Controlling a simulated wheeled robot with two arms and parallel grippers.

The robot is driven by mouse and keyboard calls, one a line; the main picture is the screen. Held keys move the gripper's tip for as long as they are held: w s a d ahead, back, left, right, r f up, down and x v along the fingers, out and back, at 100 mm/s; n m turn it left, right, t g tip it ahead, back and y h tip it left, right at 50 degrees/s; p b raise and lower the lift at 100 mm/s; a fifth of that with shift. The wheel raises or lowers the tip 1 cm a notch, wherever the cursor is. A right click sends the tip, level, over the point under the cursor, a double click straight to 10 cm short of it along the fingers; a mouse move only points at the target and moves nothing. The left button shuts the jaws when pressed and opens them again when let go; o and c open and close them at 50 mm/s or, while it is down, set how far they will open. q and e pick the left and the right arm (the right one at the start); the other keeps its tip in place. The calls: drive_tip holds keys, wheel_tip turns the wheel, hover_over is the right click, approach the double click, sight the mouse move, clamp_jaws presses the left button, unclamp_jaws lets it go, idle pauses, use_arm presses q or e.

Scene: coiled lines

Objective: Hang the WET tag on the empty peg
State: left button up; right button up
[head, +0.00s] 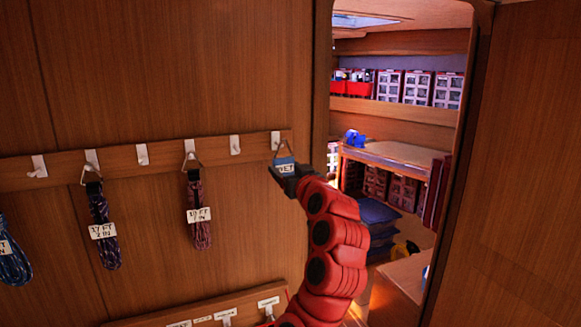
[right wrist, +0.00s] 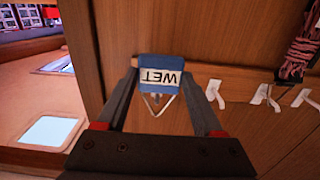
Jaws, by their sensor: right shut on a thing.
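The blue WET tag (head: 286,167) has a white label and a thin triangular hanging loop. My right gripper (head: 284,176) is shut on the tag, and the loop rises above it at the rail's right-end peg (head: 276,139). In the right wrist view the tag (right wrist: 160,69) shows upside down between the fingertips (right wrist: 160,68). Its loop overlaps a small peg-like shape there; I cannot tell whether the loop is around the peg or in front of it. No cord hangs from that peg. My left gripper is not in view.
The peg rail (head: 115,160) has more white pegs, one bare just left (head: 235,145). Coiled lines with tags hang at a maroon coil (head: 198,225), a dark coil (head: 105,235) and a blue coil (head: 12,265). A doorway opens on the right; a lower labelled rail (head: 195,308) is below.

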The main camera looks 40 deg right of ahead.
sight(285, 172)
drive_tip(key=shift+p+x, duration=0.65)
drive_tip(key=shift+x, duration=0.15)
drive_tip(key=shift+w+f, duration=0.15)
drive_tip(key=shift+w, duration=0.05)
drive_tip(key=shift+w+d+f, duration=0.15)
drive_tip(key=shift+w+f, duration=0.1)
drive_tip(key=shift+w, duration=0.1)
drive_tip(key=shift+w+f+b, duration=0.1)
drive_tip(key=shift+f+b, duration=0.05)
drive_tip(key=shift+b, duration=0.35)
drive_tip(key=o, duration=1.5)
